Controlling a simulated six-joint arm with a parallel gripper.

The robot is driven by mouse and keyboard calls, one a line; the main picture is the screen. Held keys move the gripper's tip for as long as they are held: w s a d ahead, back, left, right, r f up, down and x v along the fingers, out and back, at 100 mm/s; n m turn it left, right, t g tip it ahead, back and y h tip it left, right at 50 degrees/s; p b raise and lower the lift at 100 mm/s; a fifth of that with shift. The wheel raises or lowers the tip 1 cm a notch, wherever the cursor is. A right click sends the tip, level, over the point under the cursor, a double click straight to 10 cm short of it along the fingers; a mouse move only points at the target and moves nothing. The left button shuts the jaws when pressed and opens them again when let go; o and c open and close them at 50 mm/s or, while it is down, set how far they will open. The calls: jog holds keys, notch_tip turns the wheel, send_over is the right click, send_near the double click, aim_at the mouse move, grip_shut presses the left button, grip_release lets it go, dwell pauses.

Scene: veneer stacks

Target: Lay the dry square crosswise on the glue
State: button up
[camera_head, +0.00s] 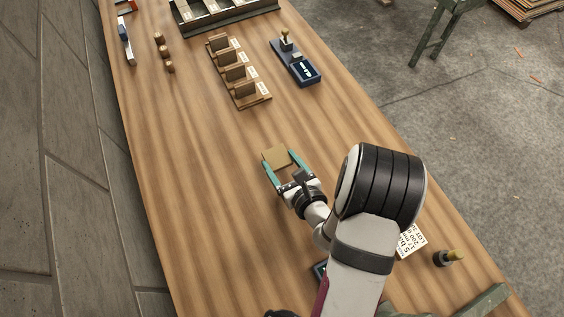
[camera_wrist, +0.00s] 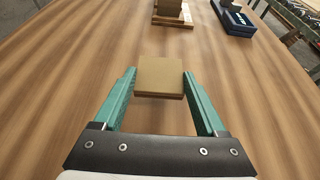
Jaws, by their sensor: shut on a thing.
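My gripper (camera_head: 279,161) has its two teal fingers closed on opposite edges of a tan square (camera_head: 276,156). In the wrist view the square (camera_wrist: 160,77) sits flat between the fingertips of my gripper (camera_wrist: 160,80), with its thick front edge towards me. Its top face looks plain. I cannot tell how far it is above the table or whether anything lies beneath it. No glue can be made out on or around it.
A wooden rack (camera_head: 262,99) with several upright pieces stands beyond my gripper. A blue device with a display (camera_head: 305,72) is right of it. Small brown pieces (camera_head: 159,38) lie at the upper left. A printed card (camera_head: 412,241) lies at right.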

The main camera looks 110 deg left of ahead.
aim_at(282, 168)
jog(key=shift+f, duration=1.4)
jog(key=shift+f, duration=0.2)
jog(key=o, duration=1.3)
jog(key=shift+c, duration=0.2)
jog(key=shift+r, duration=0.2)
jog(key=v, duration=1.2)
